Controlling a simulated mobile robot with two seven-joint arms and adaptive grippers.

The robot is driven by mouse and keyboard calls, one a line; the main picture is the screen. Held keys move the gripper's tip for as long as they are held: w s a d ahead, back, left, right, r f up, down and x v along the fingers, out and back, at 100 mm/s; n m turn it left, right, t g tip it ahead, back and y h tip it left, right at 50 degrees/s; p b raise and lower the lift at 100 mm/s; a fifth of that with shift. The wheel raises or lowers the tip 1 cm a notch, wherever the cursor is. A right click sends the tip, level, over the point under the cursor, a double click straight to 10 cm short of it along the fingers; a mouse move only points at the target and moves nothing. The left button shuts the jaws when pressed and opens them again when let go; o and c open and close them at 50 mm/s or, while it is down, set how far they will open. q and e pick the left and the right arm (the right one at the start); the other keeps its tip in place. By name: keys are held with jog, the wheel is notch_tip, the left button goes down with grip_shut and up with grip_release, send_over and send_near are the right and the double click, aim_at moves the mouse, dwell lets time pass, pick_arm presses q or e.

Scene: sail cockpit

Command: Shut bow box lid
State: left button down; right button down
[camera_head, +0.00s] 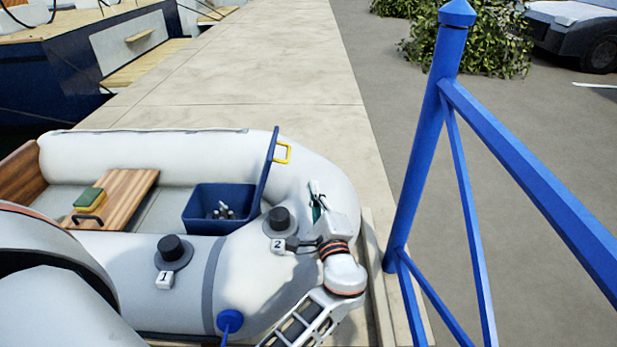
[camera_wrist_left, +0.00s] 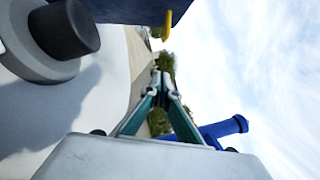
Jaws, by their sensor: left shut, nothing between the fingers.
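The bow box (camera_head: 203,226) is a dark blue open box in the front of the grey inflatable boat. Its lid (camera_head: 267,170) stands up, open, on the box's right side, seen nearly edge-on. A yellow handle (camera_head: 288,153) sticks out to the right near the lid's top. My left gripper (camera_head: 313,188) is shut and empty, to the right of the lid and apart from it, over the bow tube. In the left wrist view, the lid (camera_wrist_left: 135,10) and the yellow handle (camera_wrist_left: 167,25) show at the top, beyond the gripper's fingers (camera_wrist_left: 158,78). My right gripper is not in view.
Black valve caps (camera_head: 279,218) (camera_head: 171,247) stand on the near tube, beside tags 2 and 1. A wooden seat (camera_head: 130,190) holds a green and yellow sponge (camera_head: 89,199). A blue railing (camera_head: 416,165) stands close to the right of my left arm.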

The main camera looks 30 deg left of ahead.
pick_arm(q)
jog(key=w+a+r+p, duration=0.1)
jog(key=w+a, duration=0.3)
jog(key=a, duration=0.5)
jog(key=shift+w+a+r, duration=0.15)
jog(key=shift+a+r, duration=0.1)
jog(key=shift+r, duration=0.65)
